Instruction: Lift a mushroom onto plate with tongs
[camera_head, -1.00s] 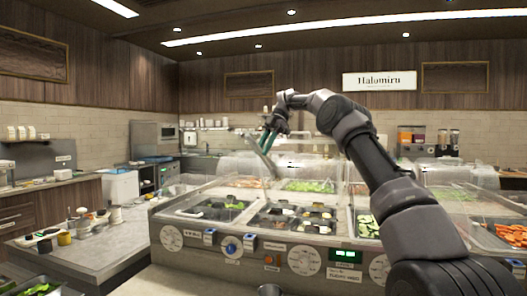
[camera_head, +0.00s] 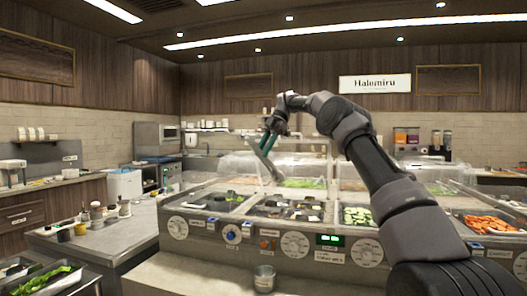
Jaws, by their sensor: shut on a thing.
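My gripper (camera_head: 270,137) is shut on the tongs and holds them high above the food counter. The tongs (camera_head: 268,165) hang down with green at the grip and pale metal arms below. Their tips are near the front wells, and I cannot tell whether they hold anything. A middle well (camera_head: 290,208) holds small compartments with pale and dark pieces; I cannot tell whether these are mushrooms. I cannot make out a plate.
The counter (camera_head: 310,243) has knobs along its front. Wells of cucumber slices (camera_head: 357,216) and carrots (camera_head: 487,224) lie to the right. Clear guards (camera_head: 240,168) stand behind. A metal cup (camera_head: 264,278) is at the front, and a tray of greens (camera_head: 45,280) at lower left.

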